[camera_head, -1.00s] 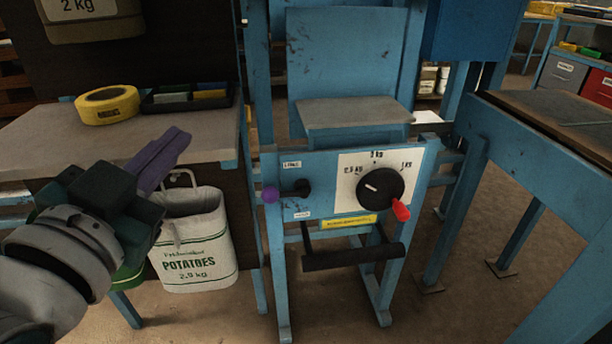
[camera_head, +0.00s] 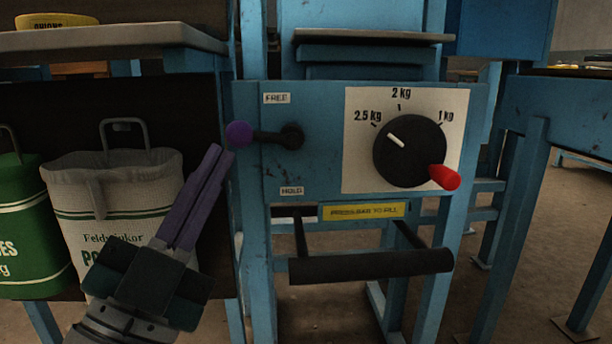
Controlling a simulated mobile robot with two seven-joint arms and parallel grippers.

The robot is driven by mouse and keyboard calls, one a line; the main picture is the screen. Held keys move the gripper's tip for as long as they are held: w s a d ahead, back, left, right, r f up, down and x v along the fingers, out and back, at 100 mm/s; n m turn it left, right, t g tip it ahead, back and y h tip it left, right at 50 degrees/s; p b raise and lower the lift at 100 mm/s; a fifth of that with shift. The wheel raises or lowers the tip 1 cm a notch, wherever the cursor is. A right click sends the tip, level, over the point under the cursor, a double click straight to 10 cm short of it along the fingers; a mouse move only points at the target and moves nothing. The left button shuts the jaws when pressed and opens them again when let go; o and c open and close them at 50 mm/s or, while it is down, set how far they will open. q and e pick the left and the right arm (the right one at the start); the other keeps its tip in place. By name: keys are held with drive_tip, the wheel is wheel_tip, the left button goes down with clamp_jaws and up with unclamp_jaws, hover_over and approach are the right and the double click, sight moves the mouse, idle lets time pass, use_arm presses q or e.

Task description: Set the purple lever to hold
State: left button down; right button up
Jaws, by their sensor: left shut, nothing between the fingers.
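The purple lever (camera_head: 239,134) has a purple ball on a short black arm. The arm points left from its pivot on the blue panel (camera_head: 230,185) and lies nearly level. The FREE label (camera_head: 276,98) is above it and the HOLD label (camera_head: 291,190) below it. My left gripper (camera_head: 222,156) has purple fingers, shut and empty. Its tips are just below and left of the purple ball in the picture; I cannot tell whether they touch it. My right gripper is out of view.
A black dial (camera_head: 409,151) with a red-tipped handle (camera_head: 444,177) is right of the lever, its white mark near 2.5 kg. A black press bar (camera_head: 370,265) juts out below. A white potato sack (camera_head: 115,190) and a green sack (camera_head: 30,225) hang at left.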

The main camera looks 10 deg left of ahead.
sight(240, 132)
use_arm(q)
drive_tip(key=shift+d+f, duration=0.1)
drive_tip(key=shift+f, duration=0.35)
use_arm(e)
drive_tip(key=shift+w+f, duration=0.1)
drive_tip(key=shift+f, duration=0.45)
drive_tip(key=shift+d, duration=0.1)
use_arm(q)
drive_tip(key=b+x, duration=0.1)
drive_tip(key=x, duration=0.2)
drive_tip(key=w+f+b+x, duration=0.1)
drive_tip(key=b+x, duration=0.1)
drive_tip(key=x, duration=0.1)
drive_tip(key=a+b+x, duration=0.1)
drive_tip(key=b+x, duration=0.1)
drive_tip(key=x, duration=0.1)
drive_tip(key=shift+w+f, duration=0.2)
drive_tip(key=shift+w+a+f+b, duration=0.1)
drive_tip(key=shift+a+f+b, duration=0.35)
drive_tip(key=shift+a+b, duration=0.1)
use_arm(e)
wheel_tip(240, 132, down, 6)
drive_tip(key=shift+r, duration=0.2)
